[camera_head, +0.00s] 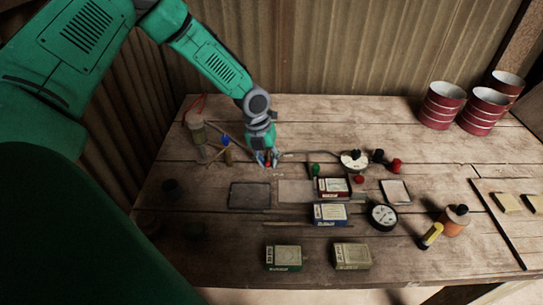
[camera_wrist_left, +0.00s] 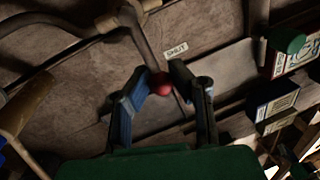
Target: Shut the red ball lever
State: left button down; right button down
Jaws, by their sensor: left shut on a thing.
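The red ball (camera_wrist_left: 162,83) is the knob on the end of a dark bent lever rod (camera_wrist_left: 143,38) in the left wrist view. It also shows small in the head view (camera_head: 268,163). A small "SHUT" label (camera_wrist_left: 176,49) lies on the board right of the rod. My right gripper is in neither view.
Small boxes, among them a red one (camera_head: 333,188) and a blue one (camera_head: 329,214), lie right of the gripper. A green knob (camera_head: 315,170) stands close by. A black-rimmed gauge (camera_head: 382,216) and an orange bottle (camera_head: 454,220) are farther right. Red-banded cans (camera_head: 442,106) stand back right.

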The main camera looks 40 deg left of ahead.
pick_arm(q)
jog(key=shift+w+a+r, duration=0.1)
jog(key=shift+w+r, duration=0.2)
jog(key=shift+r, duration=0.05)
jog(key=c, duration=1.4)
grip_release()
jog(key=shift+s, duration=0.5)
jog(key=shift+w+a+r, duration=0.1)
jog(key=shift+w+r, duration=0.05)
jog(key=shift+r, duration=0.05)
notch_tip(320, 180, up, 11)
jog(key=s+a, duration=0.1)
jog(key=a, duration=0.1)
jog(key=shift+s+r, duration=0.15)
jog(key=shift+s, duration=0.05)
